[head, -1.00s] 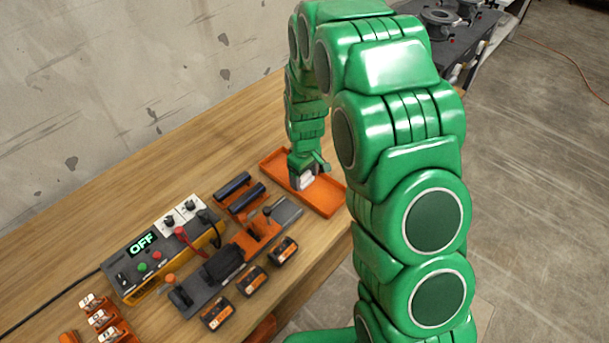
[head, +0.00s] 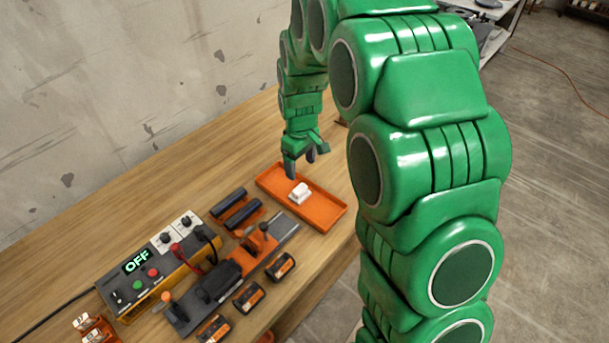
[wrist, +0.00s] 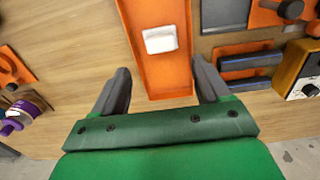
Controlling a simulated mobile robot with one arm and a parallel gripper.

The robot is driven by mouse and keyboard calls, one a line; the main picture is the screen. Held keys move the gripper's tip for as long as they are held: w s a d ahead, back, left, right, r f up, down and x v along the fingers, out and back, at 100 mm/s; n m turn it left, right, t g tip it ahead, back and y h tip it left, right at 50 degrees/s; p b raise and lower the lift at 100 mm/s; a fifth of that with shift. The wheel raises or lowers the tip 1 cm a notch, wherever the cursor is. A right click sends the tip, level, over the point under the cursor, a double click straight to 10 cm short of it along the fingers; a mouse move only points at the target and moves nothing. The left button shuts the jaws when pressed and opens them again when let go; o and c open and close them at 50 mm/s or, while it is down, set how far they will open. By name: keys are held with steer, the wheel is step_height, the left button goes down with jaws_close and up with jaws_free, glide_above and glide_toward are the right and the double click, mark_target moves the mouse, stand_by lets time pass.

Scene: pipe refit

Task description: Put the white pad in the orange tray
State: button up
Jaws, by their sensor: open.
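The white pad (head: 299,193) lies in the orange tray (head: 325,216), near its middle, on the wooden bench. In the wrist view the pad (wrist: 160,40) rests on the floor of the tray (wrist: 168,78), clear of my gripper. My gripper (head: 301,172) is above the tray's back end, raised over the pad. Its two fingers are spread apart with nothing between them, as the wrist view also shows (wrist: 162,82).
A control box (head: 160,262) reading OFF stands at the left. Bare bench lies behind the tray.

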steer(key=s+d+r+m, duration=0.2)
steer(key=s+d+r, duration=0.3)
steer(key=s, duration=0.4)
steer(key=s+d+r+m, duration=0.3)
steer(key=s+r, duration=0.5)
steer(key=s, duration=0.1)
steer(key=s+d+r+m+g, duration=0.1)
steer(key=s+m, duration=0.1)
steer(key=s, duration=0.8)
steer(key=s+d+r+m, duration=0.2)
steer(key=s, duration=0.8)
steer(key=shift+d+g, duration=0.3)
steer(key=shift+g, duration=0.1)
